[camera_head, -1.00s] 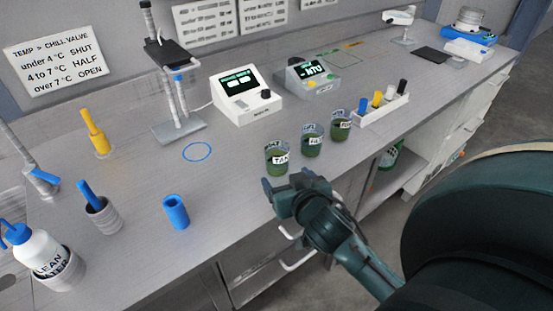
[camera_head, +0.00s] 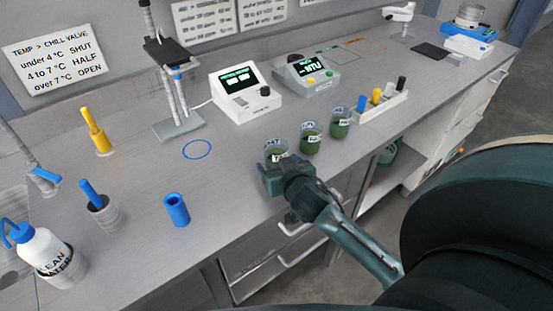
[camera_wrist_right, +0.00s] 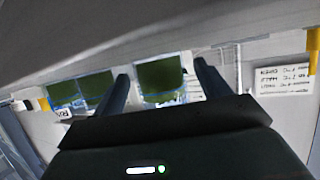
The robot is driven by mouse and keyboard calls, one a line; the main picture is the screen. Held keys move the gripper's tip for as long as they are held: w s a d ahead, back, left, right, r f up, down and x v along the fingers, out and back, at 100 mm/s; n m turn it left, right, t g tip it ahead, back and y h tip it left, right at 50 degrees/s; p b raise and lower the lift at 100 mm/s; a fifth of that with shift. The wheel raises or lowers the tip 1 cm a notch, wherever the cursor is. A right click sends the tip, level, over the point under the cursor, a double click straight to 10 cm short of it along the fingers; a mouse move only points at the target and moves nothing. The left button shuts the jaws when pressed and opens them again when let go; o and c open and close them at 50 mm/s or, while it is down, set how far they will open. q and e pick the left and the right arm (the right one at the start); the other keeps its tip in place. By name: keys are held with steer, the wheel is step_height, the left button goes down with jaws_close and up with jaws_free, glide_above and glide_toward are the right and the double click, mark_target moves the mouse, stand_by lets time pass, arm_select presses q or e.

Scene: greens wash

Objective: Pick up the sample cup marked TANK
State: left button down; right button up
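The cup marked TANK (camera_head: 277,147) holds green liquid and stands on the bench near its front edge, the left one of a row of three cups. My right gripper (camera_head: 270,170) is right in front of it and hides its lower part. In the right wrist view a green-filled cup (camera_wrist_right: 162,78) shows in the gap between the two spread fingers of my right gripper (camera_wrist_right: 163,85). The fingers stand apart from it on both sides; how deep it sits between them I cannot tell. My left gripper is not in view.
Two more green-filled cups, a middle one (camera_head: 310,138) and a right one (camera_head: 339,124), stand close to the right. A rack of coloured pegs (camera_head: 383,105) is beyond them. A blue cylinder (camera_head: 176,210) stands to the left. Bench around the blue ring (camera_head: 197,149) is clear.

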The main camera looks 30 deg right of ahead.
steer(key=c, duration=0.9)
steer(key=shift+c, duration=0.5)
steer(key=shift+r, duration=0.15)
